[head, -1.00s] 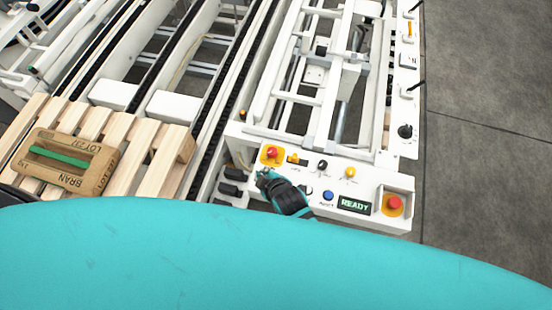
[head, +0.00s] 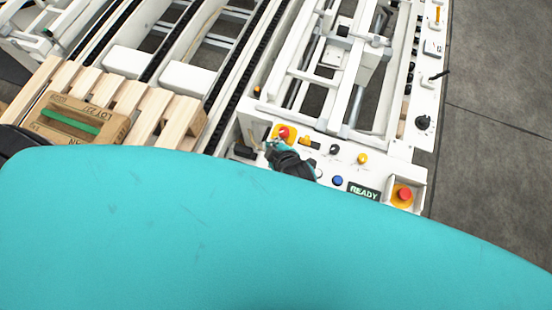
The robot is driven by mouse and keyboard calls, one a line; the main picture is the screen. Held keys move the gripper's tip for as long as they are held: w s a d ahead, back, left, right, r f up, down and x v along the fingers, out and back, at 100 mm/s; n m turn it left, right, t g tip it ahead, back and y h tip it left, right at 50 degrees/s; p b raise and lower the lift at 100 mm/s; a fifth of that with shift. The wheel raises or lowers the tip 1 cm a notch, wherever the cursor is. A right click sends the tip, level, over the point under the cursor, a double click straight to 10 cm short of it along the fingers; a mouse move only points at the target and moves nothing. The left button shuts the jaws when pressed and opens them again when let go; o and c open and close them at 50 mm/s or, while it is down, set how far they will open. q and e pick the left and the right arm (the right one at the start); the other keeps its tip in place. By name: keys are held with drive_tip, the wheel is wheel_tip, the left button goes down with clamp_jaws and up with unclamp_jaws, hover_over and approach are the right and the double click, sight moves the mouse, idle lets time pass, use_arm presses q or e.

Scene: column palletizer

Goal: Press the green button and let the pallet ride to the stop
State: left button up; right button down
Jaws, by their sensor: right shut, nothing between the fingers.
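My right gripper (head: 271,147) is shut and empty, at the left part of the white control panel (head: 318,171). It is close below the red button (head: 283,132) on its yellow base; I cannot tell whether it touches the panel. I see no green button; the gripper may hide it. The display (head: 363,191) reads READY. The wooden pallet (head: 147,107) lies at the left on the conveyor, its near part hidden by my teal body. A brown box (head: 58,104) with a green strip, marked LOT, sits on it. My left gripper is not in view.
The panel also bears a blue button (head: 338,181), a yellow knob (head: 362,158), a black knob (head: 335,149) and another red button (head: 404,194). A dark conveyor chain (head: 236,84) runs beyond the pallet. Grey floor (head: 500,130) is clear at the right.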

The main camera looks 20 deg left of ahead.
wheel_tip(320, 180, down, 5)
drive_tip(key=b, duration=0.3)
drive_tip(key=shift+r+b, duration=0.2)
drive_tip(key=shift+b, duration=0.2)
wheel_tip(320, 180, down, 2)
drive_tip(key=shift+b, duration=0.55)
drive_tip(key=shift+f, duration=0.15)
drive_tip(key=shift+f, duration=0.3)
